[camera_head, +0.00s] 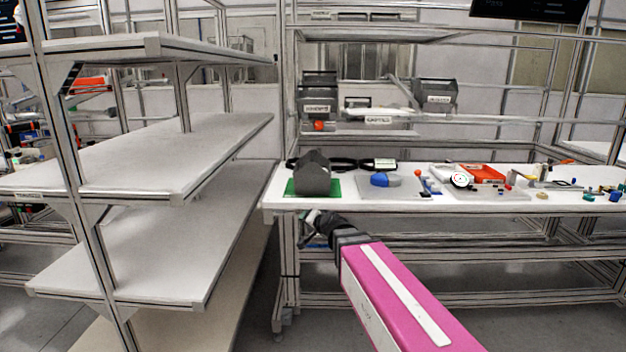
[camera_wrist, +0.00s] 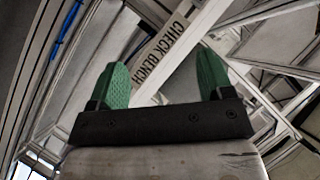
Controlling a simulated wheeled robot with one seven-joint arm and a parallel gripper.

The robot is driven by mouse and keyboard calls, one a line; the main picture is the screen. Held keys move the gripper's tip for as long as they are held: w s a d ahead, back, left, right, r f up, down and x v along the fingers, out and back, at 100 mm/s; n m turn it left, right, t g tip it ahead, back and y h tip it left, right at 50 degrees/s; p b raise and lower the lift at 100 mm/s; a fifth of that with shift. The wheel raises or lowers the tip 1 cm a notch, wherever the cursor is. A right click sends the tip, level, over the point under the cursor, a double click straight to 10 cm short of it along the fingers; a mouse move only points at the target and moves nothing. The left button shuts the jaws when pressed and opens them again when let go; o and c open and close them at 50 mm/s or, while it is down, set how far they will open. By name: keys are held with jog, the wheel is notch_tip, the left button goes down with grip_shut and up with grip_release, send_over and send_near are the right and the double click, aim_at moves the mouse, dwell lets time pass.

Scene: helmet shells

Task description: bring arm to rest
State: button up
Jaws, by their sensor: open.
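My arm (camera_head: 395,295), pink with a white stripe, reaches forward from the bottom of the head view. My gripper (camera_head: 312,222) is at its far end, low in front of the workbench's front edge and below the bench top. In the wrist view my gripper (camera_wrist: 160,88) shows two green fingers spread wide apart. Nothing is between them. Behind the fingers are metal frame parts and a white label strip (camera_wrist: 165,50) reading "CHECK BENCH".
An empty multi-level shelf rack (camera_head: 150,155) stands at the left. Floor shows between rack and bench.

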jog(key=s+d+f+n+g+h, duration=0.4)
jog(key=s+d+f+g, duration=0.8)
jog(key=s+d+f, duration=0.7)
jog(key=shift+s+d+f+h, duration=0.25)
jog(key=shift+s+f+h, duration=0.55)
jog(key=shift+s+h, duration=0.1)
jog(key=shift+a, duration=0.1)
